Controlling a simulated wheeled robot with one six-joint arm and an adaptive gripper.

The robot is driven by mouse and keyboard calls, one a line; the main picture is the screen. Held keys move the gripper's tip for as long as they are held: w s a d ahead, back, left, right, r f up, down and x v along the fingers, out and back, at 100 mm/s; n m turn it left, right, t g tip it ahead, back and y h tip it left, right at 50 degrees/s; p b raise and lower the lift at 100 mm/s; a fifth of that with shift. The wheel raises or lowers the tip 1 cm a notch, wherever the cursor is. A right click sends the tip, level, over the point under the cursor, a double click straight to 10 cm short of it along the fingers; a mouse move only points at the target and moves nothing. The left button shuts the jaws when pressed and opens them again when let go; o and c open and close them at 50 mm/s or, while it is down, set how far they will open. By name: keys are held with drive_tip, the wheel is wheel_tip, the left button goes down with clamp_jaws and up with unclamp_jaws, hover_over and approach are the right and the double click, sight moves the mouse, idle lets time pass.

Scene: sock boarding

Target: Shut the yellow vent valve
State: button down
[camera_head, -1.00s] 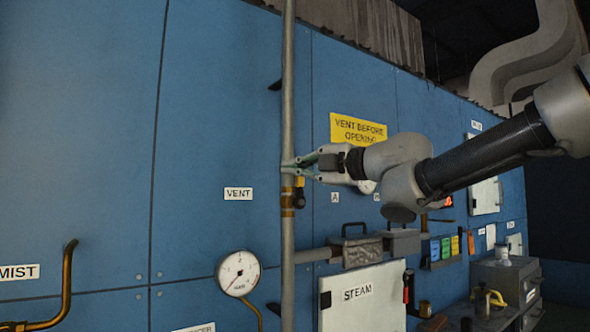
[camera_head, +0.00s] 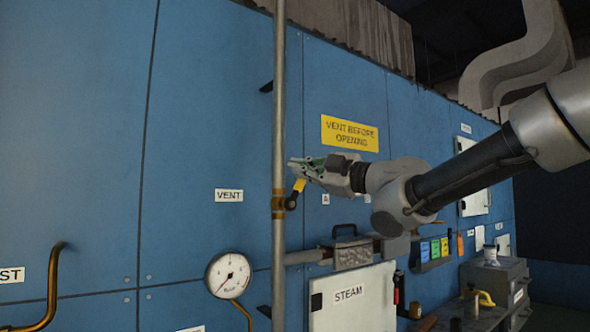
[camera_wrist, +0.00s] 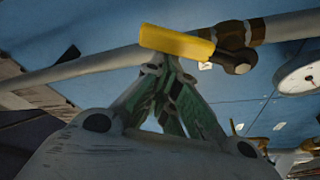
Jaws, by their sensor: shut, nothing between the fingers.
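The yellow valve handle (camera_head: 299,185) rises from a dark round hub (camera_head: 291,203), leaning slightly right. The hub sits beside a brass fitting (camera_head: 278,204) on the vertical grey pipe (camera_head: 280,110), right of the VENT label (camera_head: 229,195). My gripper (camera_head: 291,163) is shut and empty, its tips at the handle's upper end, just right of the pipe. In the wrist view, the yellow handle (camera_wrist: 178,42) runs roughly along the pipe (camera_wrist: 90,68). The shut fingertips (camera_wrist: 166,62) are right by the handle; I cannot tell whether they touch it.
A round gauge (camera_head: 230,277) is mounted left of the pipe. A yellow "VENT BEFORE OPENING" sign (camera_head: 349,133) is above my gripper. The blue panel left of the pipe is mostly clear.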

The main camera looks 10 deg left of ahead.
drive_tip(key=w+d+f+m+t+h, duration=0.1)
drive_tip(key=w+d+f+m+t, duration=0.3)
drive_tip(key=m, duration=1.1)
drive_tip(key=shift+w+f+m+t+h, duration=0.4)
drive_tip(key=shift+f+t, duration=0.15)
drive_tip(key=shift+t, duration=0.55)
drive_tip(key=shift+d, duration=0.1)
drive_tip(key=s+d, duration=0.6)
drive_tip(key=d, duration=0.1)
drive_tip(key=shift+r, duration=0.35)
drive_tip(key=shift+d, duration=0.1)
